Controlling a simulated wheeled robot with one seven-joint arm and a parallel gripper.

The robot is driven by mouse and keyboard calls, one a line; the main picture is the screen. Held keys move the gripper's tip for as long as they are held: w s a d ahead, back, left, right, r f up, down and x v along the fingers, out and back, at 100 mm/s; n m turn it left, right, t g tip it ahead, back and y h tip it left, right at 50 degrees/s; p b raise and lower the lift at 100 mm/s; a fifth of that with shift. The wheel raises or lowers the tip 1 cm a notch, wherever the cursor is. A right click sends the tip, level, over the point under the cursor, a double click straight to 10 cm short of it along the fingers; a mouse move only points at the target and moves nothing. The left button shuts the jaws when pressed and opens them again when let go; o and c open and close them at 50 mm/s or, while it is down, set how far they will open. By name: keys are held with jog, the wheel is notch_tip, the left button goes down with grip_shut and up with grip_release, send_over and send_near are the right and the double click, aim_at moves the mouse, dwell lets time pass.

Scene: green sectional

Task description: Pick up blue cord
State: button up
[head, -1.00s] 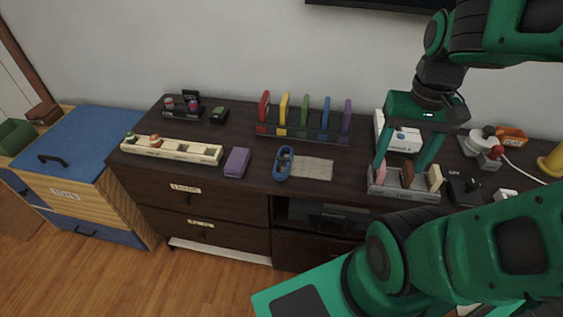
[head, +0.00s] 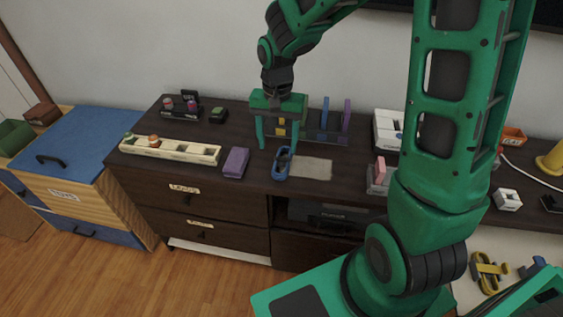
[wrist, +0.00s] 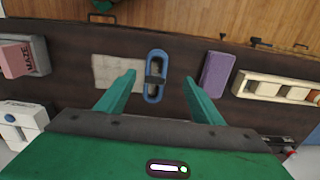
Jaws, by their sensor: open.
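The blue cord (head: 282,164) is a small oval coil with a dark band across its middle. It lies on the dark cabinet top beside the left edge of a flat greyish mat (head: 311,168). In the wrist view the cord (wrist: 148,76) shows ahead of and between the fingertips. My gripper (head: 279,147) is open and empty, fingers pointing down, one finger left of the cord and the other close to it on the right. In the wrist view my gripper (wrist: 164,79) is apart from the cord on both sides; how high it is above the top is hard to tell.
A purple block (head: 236,162) lies left of the cord, with a long cream tray (head: 172,150) beyond it. A rack with upright coloured pieces (head: 325,135) stands behind my gripper. A grey holder with a pink block (head: 378,180) stands to the right, partly behind my arm.

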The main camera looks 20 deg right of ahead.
send_over(280, 167)
jog(key=f, duration=0.5)
jog(key=shift+a, duration=0.3)
jog(key=f, duration=0.4)
jog(key=shift+d, duration=0.35)
jog(key=shift+f, duration=0.65)
jog(key=c, duration=1.2)
